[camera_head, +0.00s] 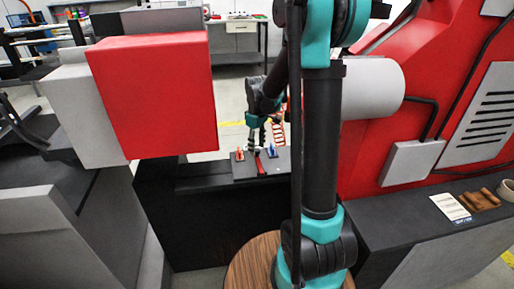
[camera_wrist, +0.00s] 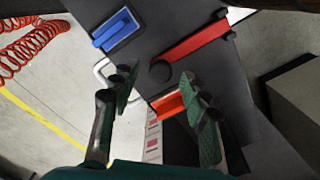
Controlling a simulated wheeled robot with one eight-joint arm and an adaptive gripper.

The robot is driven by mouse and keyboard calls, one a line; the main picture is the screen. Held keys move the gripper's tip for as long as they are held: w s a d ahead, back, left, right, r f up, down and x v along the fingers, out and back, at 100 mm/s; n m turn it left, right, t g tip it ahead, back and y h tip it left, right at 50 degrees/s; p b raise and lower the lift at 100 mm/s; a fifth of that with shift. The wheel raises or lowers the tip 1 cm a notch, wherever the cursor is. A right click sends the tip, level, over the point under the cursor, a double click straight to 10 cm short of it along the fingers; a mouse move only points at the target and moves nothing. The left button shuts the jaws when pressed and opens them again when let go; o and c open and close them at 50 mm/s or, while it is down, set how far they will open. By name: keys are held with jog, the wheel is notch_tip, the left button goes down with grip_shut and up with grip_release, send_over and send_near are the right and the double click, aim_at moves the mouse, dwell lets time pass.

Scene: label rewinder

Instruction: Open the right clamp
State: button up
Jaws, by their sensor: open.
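Two small clamps sit on a dark plate (camera_wrist: 228,90): a blue one (camera_head: 271,150) on the right and an orange one (camera_head: 239,154) on the left in the head view. In the wrist view the blue clamp (camera_wrist: 116,28) is at the upper left, and the orange piece (camera_wrist: 168,106) shows between my fingers. A red bar (camera_wrist: 197,42) with a dark round end lies across the plate. My gripper (camera_wrist: 160,92) is open, its green-padded fingers on either side of the orange piece; contact cannot be told. In the head view my gripper (camera_head: 262,135) is small above the plate.
A large red box (camera_head: 155,95) stands left of the plate and a red machine body with a white roll (camera_head: 372,88) stands right. A bent pale rod (camera_wrist: 101,70) is near my left finger. Red coiled hose (camera_wrist: 28,45) hangs behind. A card (camera_head: 450,207) lies on the right ledge.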

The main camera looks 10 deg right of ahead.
jog(key=shift+f, duration=0.55)
grip_shut()
